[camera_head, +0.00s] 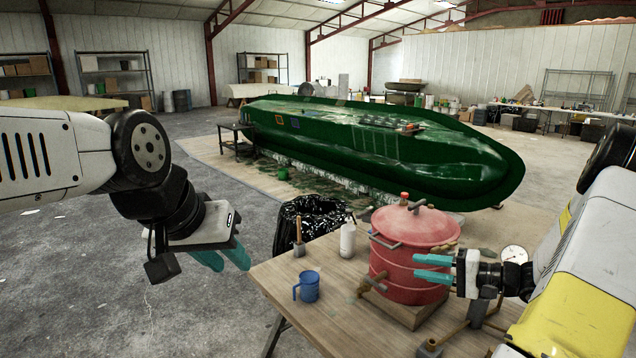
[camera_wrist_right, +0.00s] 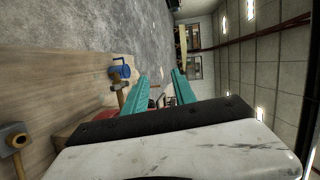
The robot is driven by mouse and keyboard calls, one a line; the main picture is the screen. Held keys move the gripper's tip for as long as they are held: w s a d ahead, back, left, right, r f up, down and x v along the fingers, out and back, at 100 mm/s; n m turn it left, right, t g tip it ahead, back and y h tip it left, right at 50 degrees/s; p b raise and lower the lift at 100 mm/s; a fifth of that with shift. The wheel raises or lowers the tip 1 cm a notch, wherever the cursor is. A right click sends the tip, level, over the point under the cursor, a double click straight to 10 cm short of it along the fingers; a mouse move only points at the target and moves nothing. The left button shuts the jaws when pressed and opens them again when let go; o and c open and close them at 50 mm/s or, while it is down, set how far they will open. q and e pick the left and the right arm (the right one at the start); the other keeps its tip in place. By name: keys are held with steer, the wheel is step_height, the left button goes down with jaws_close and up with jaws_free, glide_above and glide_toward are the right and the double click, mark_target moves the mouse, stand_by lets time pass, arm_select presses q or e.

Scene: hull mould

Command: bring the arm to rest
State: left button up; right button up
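My right gripper (camera_head: 417,267) is level with the side of the red lidded pot (camera_head: 408,235), in front of it in the head view. Its teal fingers are apart with nothing between them, as the right wrist view (camera_wrist_right: 160,76) shows. I cannot tell whether it touches the pot. My left gripper (camera_head: 234,266) hangs at the left of the table, over the floor. Its teal fingers point down and right, apart and empty. The far side of the pot and part of its base are hidden.
The wooden table (camera_head: 340,305) holds a blue jug (camera_head: 308,287), a white bottle (camera_head: 348,238) and a wood-handled brush (camera_head: 299,238). A black-lined bin (camera_head: 310,215) stands behind it. The green hull mould (camera_head: 380,145) lies beyond. Grey floor (camera_head: 90,270) is open at left.

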steer(key=s+a+r+n+g+h, duration=0.5)
steer(key=s+a+r+g, duration=0.2)
steer(key=s+a+r, duration=0.5)
steer(key=s+r+n+t+h, duration=0.1)
steer(key=s+r+t+h, duration=0.3)
steer(key=s, duration=0.6)
step_height(320, 180, up, 2)
steer(key=shift+s+a+r+n+t+h, duration=0.15)
steer(key=shift+a+r+n+t+h, duration=0.2)
steer(key=shift+h, duration=0.65)
steer(key=shift+f, duration=0.1)
